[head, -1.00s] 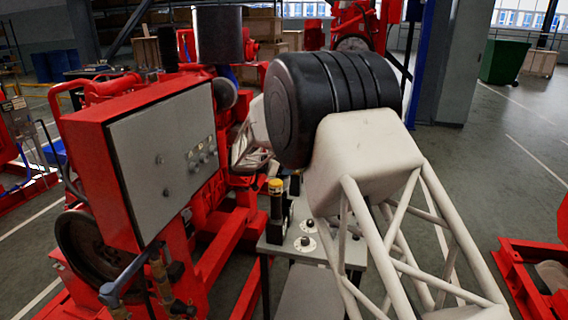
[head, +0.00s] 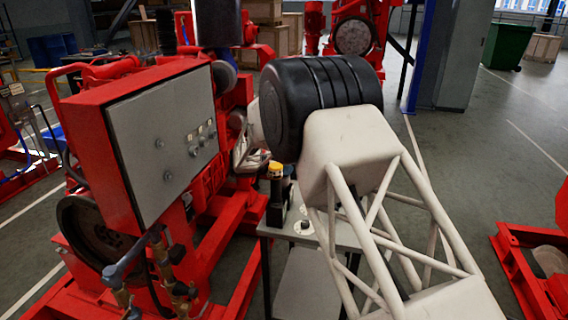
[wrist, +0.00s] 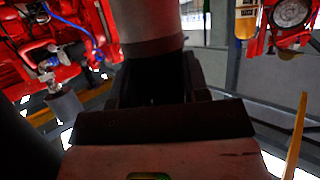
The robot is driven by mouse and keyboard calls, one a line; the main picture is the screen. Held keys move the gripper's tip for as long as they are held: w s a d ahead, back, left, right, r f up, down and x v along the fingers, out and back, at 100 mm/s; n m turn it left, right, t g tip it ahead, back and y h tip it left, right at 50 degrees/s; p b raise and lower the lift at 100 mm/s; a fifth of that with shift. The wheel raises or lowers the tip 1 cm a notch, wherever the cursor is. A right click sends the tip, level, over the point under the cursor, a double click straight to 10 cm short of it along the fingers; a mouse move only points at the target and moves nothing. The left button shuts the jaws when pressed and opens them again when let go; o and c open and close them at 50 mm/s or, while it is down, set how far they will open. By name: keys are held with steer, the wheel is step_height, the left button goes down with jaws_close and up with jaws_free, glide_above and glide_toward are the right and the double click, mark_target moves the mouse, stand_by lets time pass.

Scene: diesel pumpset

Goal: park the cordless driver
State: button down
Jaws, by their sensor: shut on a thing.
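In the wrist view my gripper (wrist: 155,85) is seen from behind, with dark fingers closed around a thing. A wide grey cylindrical part (wrist: 150,25) with a flared lower edge rises between and beyond them; I take it to be the cordless driver, but the picture is too dark to make out its shape.
The small grey table (head: 345,238) has round pale fittings on top. A red engine set with a grey-faced control box (head: 165,135) stands close on its left. Another red frame (head: 535,270) is at the right edge. Open floor (head: 465,190) lies between.

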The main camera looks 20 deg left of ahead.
steer(key=shift+f, duration=2.1)
stand_by(1.3)
steer(key=c, duration=0.5)
jaws_free()
steer(key=shift+f, duration=0.1)
steer(key=shift+v, duration=3.95)
steer(key=shift+w, duration=0.1)
